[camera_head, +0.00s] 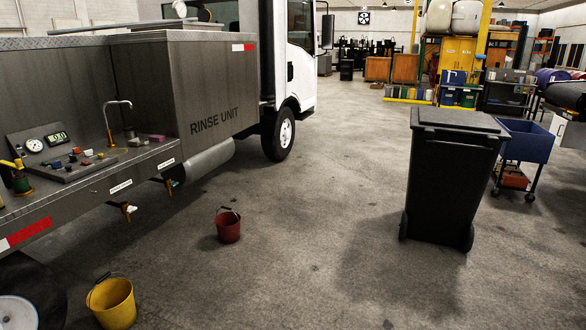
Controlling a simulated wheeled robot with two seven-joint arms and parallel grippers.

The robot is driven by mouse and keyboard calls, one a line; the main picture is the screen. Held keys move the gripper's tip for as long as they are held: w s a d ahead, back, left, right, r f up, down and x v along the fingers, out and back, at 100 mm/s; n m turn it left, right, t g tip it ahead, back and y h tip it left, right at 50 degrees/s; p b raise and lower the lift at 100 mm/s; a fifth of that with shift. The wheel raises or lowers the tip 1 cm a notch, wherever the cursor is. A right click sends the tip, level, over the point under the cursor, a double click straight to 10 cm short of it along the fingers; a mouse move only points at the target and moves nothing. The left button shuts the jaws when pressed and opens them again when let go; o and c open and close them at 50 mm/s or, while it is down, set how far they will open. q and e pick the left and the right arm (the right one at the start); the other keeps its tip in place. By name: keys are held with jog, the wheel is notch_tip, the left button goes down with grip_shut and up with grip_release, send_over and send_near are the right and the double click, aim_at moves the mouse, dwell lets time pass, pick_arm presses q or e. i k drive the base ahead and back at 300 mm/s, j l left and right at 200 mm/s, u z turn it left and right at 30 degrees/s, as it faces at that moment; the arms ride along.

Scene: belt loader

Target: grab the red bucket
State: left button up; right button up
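The red bucket (228,227) stands upright on the concrete floor, left of the picture's middle, with a dark handle at its rim. It is apart from the truck and from the other bucket. No gripper and no part of my arms shows in the head view. What is inside the red bucket cannot be made out.
A truck-mounted rinse unit (215,97) with a control panel and taps fills the left side. A yellow bucket (113,303) stands at the lower left. A black wheeled bin (450,185) and a blue cart (527,142) stand right. Floor between red bucket and bin is clear.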

aim_at(228, 223)
jog(key=i, duration=0.95)
jog(key=i+u, duration=0.1)
jog(key=i, duration=0.85)
jog(key=i+l, duration=0.15)
jog(key=i, duration=0.8)
jog(key=i+l, duration=0.1)
jog(key=i, duration=0.85)
jog(key=i+l+u, duration=0.1)
jog(key=i+u, duration=0.3)
jog(key=i+l+u, duration=0.4)
jog(key=i, duration=0.15)
jog(key=i+l+u, duration=0.4)
jog(key=i+j, duration=0.05)
jog(key=j, duration=0.05)
